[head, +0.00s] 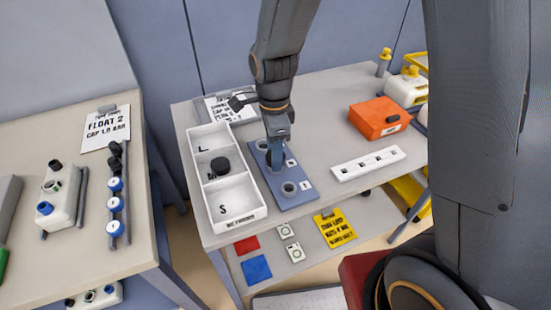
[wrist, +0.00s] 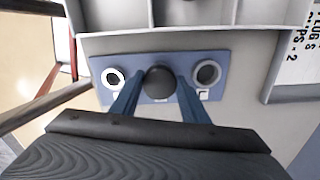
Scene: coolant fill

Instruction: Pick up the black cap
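A dark round cap (wrist: 159,83) sits at the middle place of a blue plate (wrist: 220,60), between two pale rings, in the wrist view. My gripper (wrist: 160,84) has one blue finger on each side of this cap. The fingertips are close to its sides; I cannot tell whether they touch it. In the head view my gripper (head: 275,160) points down over the middle of the blue plate (head: 297,203) and hides the cap. Another black cap (head: 220,165) lies in the M compartment of the white tray (head: 250,216).
An orange box (head: 378,118) and a white strip with holes (head: 367,164) stand to the right on the table (head: 325,105). A label sheet (head: 228,106) lies behind the tray.

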